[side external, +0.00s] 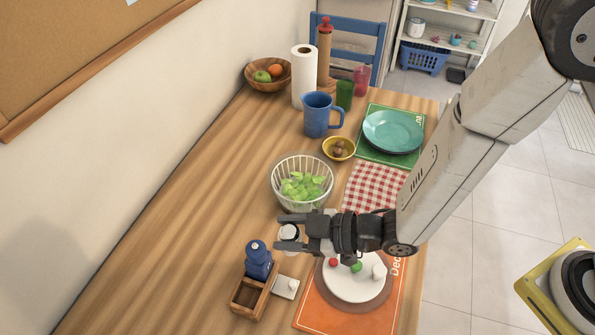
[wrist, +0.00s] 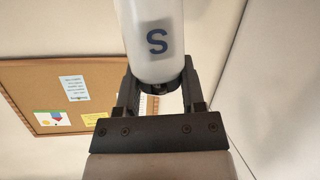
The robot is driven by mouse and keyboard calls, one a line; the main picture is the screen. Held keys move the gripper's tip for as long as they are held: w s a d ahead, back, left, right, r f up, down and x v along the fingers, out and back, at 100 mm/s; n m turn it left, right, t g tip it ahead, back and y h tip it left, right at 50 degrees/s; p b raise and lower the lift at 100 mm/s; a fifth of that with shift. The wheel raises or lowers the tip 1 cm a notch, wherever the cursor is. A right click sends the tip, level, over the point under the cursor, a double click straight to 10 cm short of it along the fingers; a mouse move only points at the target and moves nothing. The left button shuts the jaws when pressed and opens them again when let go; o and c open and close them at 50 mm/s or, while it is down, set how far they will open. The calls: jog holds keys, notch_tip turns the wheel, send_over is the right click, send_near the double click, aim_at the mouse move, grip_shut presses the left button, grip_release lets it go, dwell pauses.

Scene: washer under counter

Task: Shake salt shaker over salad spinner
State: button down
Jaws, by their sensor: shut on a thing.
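A white salt shaker (wrist: 153,45) marked with a dark "S" is held between the two fingers of my gripper (wrist: 157,95) in the wrist view. In the side external view my gripper (side external: 291,233) is shut on the shaker, and the shaker's pale body shows between the fingers. The salad spinner (side external: 302,184) is a clear ribbed bowl with green leaves in it, standing on the wooden table. My gripper is on the near side of the spinner, not over it. How high the shaker is above the table is hard to tell.
A wooden caddy (side external: 252,292) with a blue grinder (side external: 258,260) stands at the near left. A white plate (side external: 352,277) lies under my wrist on an orange mat (side external: 318,316). Behind the spinner are a yellow bowl (side external: 338,148) and a blue pitcher (side external: 320,114). Table left of the spinner is clear.

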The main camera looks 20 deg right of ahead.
jog(key=w+d+r+n+t, duration=0.1)
jog(key=w+d, duration=0.5)
jog(key=w, duration=0.4)
jog(key=w+d+r+n+t, duration=0.1)
jog(key=w+d+n, duration=0.1)
jog(key=w+d, duration=0.5)
jog(key=w, duration=0.4)
jog(key=shift+w+r+n+h, duration=0.15)
jog(key=shift+r+n+h, duration=0.15)
jog(key=shift+r+h, duration=0.1)
jog(key=shift+f, duration=0.15)
notch_tip(320, 180, down, 10)
jog(key=n+t+y, duration=0.1)
jog(key=n+t, duration=0.3)
jog(key=n, duration=0.9)
jog(key=shift+w, duration=0.1)
jog(key=shift+r, duration=0.2)
